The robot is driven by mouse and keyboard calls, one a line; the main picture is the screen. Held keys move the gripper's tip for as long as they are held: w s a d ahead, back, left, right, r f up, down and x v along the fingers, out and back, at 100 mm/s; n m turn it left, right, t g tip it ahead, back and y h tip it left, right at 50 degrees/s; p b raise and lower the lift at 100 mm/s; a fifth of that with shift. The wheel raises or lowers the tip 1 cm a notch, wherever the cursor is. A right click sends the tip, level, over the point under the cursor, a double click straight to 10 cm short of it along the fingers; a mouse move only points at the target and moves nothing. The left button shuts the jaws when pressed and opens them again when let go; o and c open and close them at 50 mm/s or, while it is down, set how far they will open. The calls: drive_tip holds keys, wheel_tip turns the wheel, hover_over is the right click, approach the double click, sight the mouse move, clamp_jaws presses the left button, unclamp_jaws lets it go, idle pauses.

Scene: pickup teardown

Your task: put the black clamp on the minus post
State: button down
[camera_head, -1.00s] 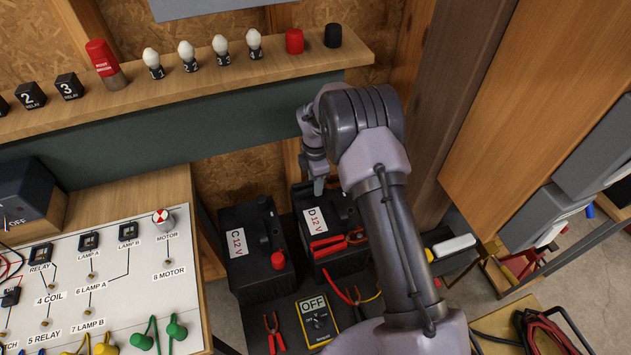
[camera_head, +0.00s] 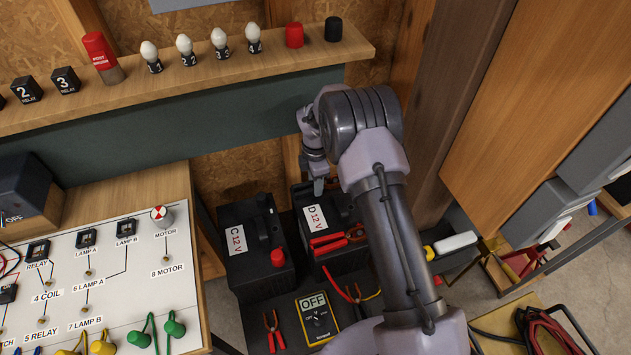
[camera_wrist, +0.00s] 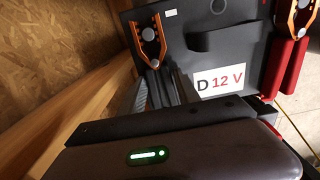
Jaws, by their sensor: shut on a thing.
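My gripper (camera_head: 318,186) hangs over the far left end of battery D (camera_head: 335,266) in the head view. In the wrist view my gripper (camera_wrist: 163,90) is shut on the dark handles of the black clamp (camera_wrist: 162,40). Its copper-coloured jaws point away from me, spread at the tips, over the top of battery D (camera_wrist: 215,60). In the head view my gripper and arm hide the black clamp.
A red clamp (camera_head: 340,241) lies across battery D; its red handles (camera_wrist: 291,68) show at the wrist view's right. Battery C (camera_head: 260,270) stands to the left. A wooden wall (camera_wrist: 60,60) is close left.

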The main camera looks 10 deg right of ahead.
drive_tip(key=c, duration=0.8)
unclamp_jaws()
